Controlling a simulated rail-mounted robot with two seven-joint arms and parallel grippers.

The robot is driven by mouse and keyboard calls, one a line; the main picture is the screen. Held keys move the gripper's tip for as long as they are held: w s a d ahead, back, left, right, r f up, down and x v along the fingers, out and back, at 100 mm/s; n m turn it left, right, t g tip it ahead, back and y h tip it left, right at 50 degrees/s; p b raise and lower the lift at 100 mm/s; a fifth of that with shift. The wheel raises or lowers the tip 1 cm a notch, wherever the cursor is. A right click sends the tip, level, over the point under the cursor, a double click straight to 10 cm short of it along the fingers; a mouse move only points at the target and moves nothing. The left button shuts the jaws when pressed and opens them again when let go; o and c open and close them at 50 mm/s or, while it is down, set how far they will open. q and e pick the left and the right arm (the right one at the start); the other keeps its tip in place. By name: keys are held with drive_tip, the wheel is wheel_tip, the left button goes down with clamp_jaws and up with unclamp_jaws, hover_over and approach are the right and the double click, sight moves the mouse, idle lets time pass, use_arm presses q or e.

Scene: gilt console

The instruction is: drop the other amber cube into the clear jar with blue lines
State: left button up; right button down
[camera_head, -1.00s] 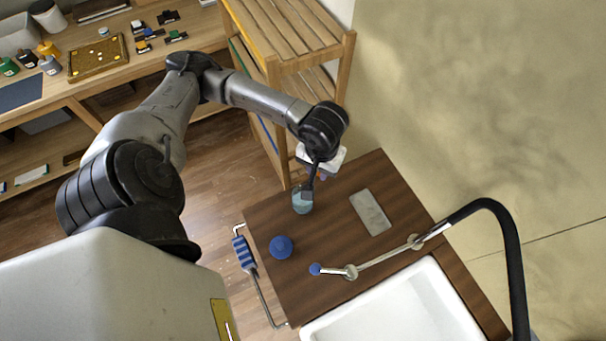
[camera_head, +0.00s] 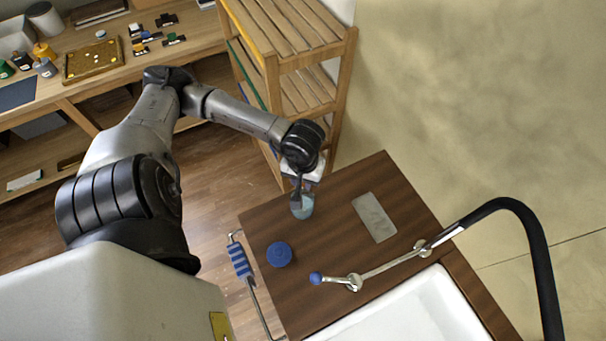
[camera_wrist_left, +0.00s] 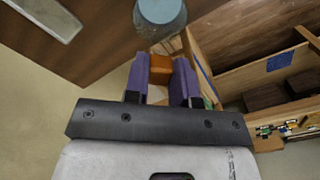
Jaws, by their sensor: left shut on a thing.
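My left gripper (camera_head: 297,192) is above the far left part of the dark wooden top, close to the clear jar (camera_head: 304,208). In the left wrist view its purple fingers (camera_wrist_left: 161,82) are shut on an amber cube (camera_wrist_left: 160,67). The jar, bluish in tone, stands near the top's far edge and also shows in the wrist view (camera_wrist_left: 162,14), just beyond the cube. The cube looks to be outside the jar; its height over the rim is hard to tell. In the head view the gripper partly covers the jar and hides the cube. My right gripper is out of view.
A blue round object (camera_head: 279,254) and a grey rectangular plate (camera_head: 374,217) lie on the wooden top (camera_head: 330,240). A tap (camera_head: 390,262) and white basin (camera_head: 415,312) are at the near right. A slatted wooden shelf (camera_head: 290,40) stands behind. The top between jar and tap is clear.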

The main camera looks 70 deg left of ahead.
use_arm(q)
drive_tip(key=shift+f, duration=0.6)
drive_tip(key=o, duration=1)
drive_tip(key=shift+r, duration=0.2)
wheel_tip(320, 180, up, 14)
drive_tip(key=shift+f+b, duration=0.25)
drive_tip(key=shift+b, duration=0.35)
